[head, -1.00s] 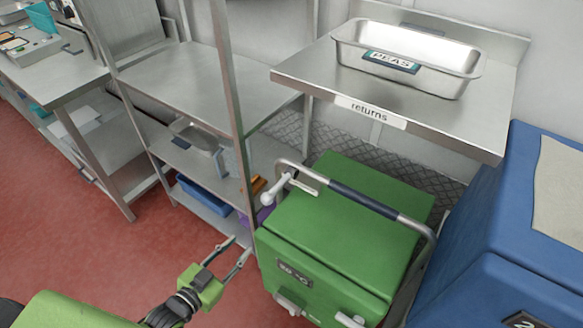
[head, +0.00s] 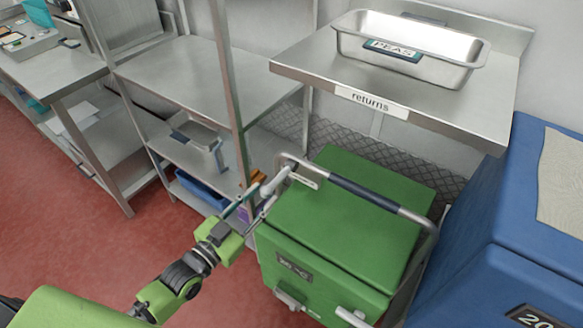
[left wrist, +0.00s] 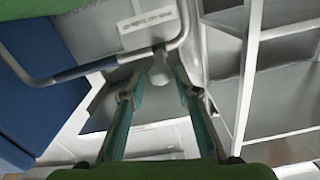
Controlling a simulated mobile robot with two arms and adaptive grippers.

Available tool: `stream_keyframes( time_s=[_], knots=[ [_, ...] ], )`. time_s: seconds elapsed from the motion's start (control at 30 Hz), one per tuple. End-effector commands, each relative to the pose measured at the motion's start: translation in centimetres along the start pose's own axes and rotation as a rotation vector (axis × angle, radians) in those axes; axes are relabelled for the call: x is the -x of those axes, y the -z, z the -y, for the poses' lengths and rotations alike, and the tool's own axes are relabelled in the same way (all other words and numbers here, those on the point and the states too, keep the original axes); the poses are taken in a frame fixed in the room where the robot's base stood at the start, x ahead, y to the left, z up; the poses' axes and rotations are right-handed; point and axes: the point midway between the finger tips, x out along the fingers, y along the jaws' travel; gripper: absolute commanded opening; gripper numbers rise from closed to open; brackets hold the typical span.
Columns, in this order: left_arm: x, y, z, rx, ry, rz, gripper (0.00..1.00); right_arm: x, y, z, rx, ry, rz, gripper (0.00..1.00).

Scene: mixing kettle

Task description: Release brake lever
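The brake lever (head: 274,182) is a pale bar with a rounded end, on the left end of the handle (head: 365,195) of a green cart (head: 345,220). My left gripper (head: 257,204) is at the cart's upper left corner, beside the lever's free end. In the left wrist view, the lever's rounded end (left wrist: 160,74) shows between the tips of the two fingers (left wrist: 158,90), with gaps on both sides. The left gripper is open. Whether a finger touches the lever I cannot tell. My right gripper is not in view.
A steel shelf rack (head: 200,80) stands close behind and left of my gripper, its post near the lever. A blue cart (head: 500,230) stands right of the green one. A wall shelf marked "returns" (head: 440,110) bears a steel pan (head: 405,65). The red floor (head: 80,220) at left is clear.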

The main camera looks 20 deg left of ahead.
Motion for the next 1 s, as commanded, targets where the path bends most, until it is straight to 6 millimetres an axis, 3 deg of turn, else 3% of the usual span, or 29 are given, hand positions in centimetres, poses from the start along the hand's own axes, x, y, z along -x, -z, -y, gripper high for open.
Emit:
stream_keyframes(
  time_s=[0.5,1.0],
  knots=[
    [-6.3,-0.1,0.0,0.001,0.001,-0.003,0.30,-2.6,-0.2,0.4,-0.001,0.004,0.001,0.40],
    [-7.2,0.0,0.0,-0.001,0.000,0.001,0.30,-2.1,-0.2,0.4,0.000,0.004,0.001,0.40]
  ],
)
